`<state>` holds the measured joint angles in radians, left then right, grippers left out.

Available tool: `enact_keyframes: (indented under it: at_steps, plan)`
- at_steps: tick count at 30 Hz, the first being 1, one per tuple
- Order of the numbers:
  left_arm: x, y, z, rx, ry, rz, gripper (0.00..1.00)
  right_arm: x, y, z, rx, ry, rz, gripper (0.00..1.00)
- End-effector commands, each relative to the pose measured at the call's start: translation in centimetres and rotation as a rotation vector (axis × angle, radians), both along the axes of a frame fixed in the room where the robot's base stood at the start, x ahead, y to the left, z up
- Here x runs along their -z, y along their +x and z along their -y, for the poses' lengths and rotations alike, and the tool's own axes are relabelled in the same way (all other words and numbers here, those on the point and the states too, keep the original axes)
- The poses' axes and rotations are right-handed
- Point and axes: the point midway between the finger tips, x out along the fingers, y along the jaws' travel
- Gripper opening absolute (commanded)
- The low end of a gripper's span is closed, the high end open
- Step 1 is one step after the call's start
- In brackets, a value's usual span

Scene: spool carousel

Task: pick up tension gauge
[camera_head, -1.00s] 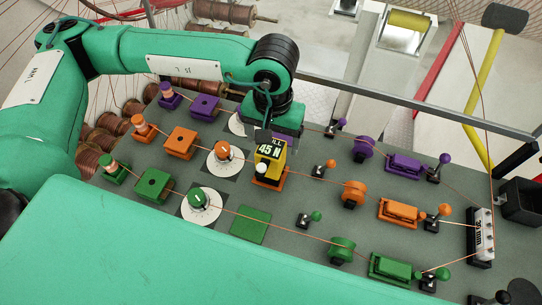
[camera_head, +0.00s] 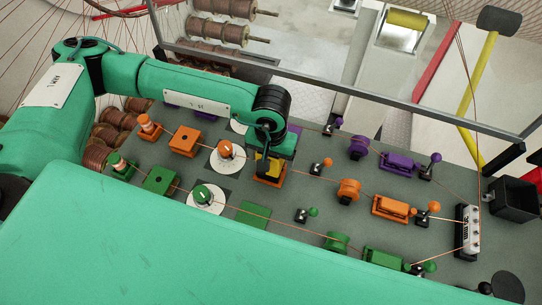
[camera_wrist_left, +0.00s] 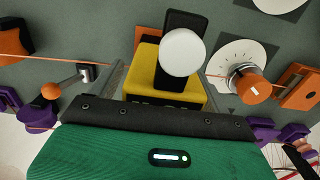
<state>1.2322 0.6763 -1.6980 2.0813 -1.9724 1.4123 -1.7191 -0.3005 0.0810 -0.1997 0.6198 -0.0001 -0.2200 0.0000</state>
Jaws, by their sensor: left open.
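The tension gauge (camera_head: 262,166) is a yellow block on an orange base, in the middle row of the grey table. In the head view my left gripper (camera_head: 270,158) comes down over it and hides most of it. In the left wrist view the yellow gauge (camera_wrist_left: 165,80), with a white round knob (camera_wrist_left: 182,52) and a black upright part, lies between the two fingers of my left gripper (camera_wrist_left: 163,85). The fingers are apart at its sides. I cannot tell if they touch it. My right gripper is not in view.
Beside the gauge are an orange dial (camera_head: 225,150) and an orange-knobbed lever (camera_head: 320,168). Thin copper wires cross the table (camera_head: 285,235) along the rows. A black bin (camera_head: 514,200) stands at the right. A grey rail (camera_head: 400,103) runs along the far edge.

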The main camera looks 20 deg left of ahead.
Motion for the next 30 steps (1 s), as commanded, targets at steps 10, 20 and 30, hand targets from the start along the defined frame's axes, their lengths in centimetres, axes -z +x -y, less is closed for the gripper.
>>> enact_keyframes:
  at_steps: [10,20,30]
  plan:
    - [0.0,0.0,0.0,0.000,0.000,0.000,0.25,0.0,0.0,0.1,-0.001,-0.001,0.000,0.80]
    - [-0.3,0.0,0.0,0.000,0.000,0.000,0.19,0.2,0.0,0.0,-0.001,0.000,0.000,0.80]
    - [-5.1,0.1,0.0,0.001,-0.003,0.007,0.19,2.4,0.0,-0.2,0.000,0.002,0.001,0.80]
